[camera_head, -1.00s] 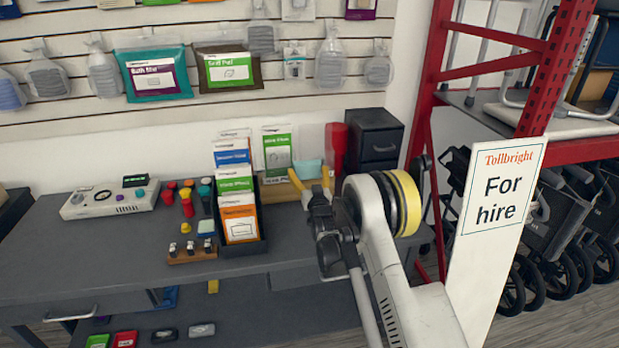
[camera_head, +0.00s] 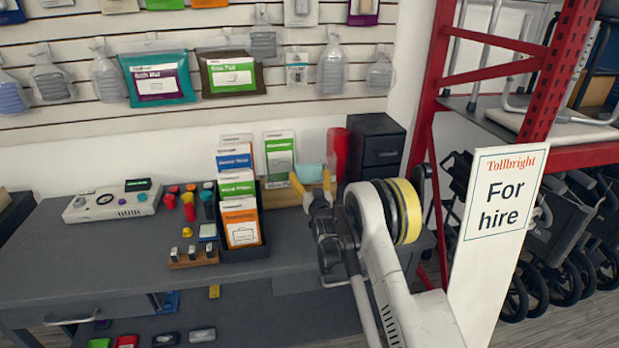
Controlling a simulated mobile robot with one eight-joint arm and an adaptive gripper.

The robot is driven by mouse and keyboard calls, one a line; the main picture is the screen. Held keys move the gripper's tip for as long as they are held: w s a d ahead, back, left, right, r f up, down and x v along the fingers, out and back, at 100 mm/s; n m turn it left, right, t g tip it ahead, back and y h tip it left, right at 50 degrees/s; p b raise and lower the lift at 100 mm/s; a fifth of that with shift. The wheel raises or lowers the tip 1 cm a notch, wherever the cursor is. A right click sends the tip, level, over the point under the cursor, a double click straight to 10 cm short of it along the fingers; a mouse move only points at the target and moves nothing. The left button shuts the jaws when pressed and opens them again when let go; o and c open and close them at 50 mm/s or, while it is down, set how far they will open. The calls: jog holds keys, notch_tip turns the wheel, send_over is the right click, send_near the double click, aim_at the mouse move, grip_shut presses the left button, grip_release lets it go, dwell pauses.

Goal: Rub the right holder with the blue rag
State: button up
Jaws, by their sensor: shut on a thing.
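My gripper (camera_head: 313,184) has yellow fingertips and is shut on a small pale blue-teal cloth, the blue rag (camera_head: 312,172). It is at the back right of the grey counter. A right-hand leaflet holder with a wooden base (camera_head: 283,197) and a green-topped leaflet (camera_head: 279,155) stands just left of and partly behind the fingers. My arm and fingers hide its right part, and I cannot tell whether the rag touches it. A black left-hand holder (camera_head: 257,247) with several orange, green and blue leaflets stands further left and nearer.
A red object (camera_head: 337,150) and a black drawer unit (camera_head: 377,145) stand close behind my gripper. A white console (camera_head: 108,206), coloured pegs (camera_head: 189,208) and a small wooden rack (camera_head: 195,257) lie left on the counter (camera_head: 90,265). A red rack and sign (camera_head: 495,220) bound the right.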

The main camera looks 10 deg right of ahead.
aim_at(318, 176)
jog(key=shift+w, duration=0.7)
jog(key=shift+d, duration=0.1)
jog(key=shift+s+d, duration=0.15)
jog(key=shift+d, duration=4.6)
jog(key=shift+w+a+r, duration=0.1)
jog(key=shift+w+a, duration=0.05)
jog(key=shift+w, duration=0.05)
jog(key=shift+c, duration=0.5)
jog(key=shift+s+a, duration=0.1)
jog(key=shift+a, duration=4.6)
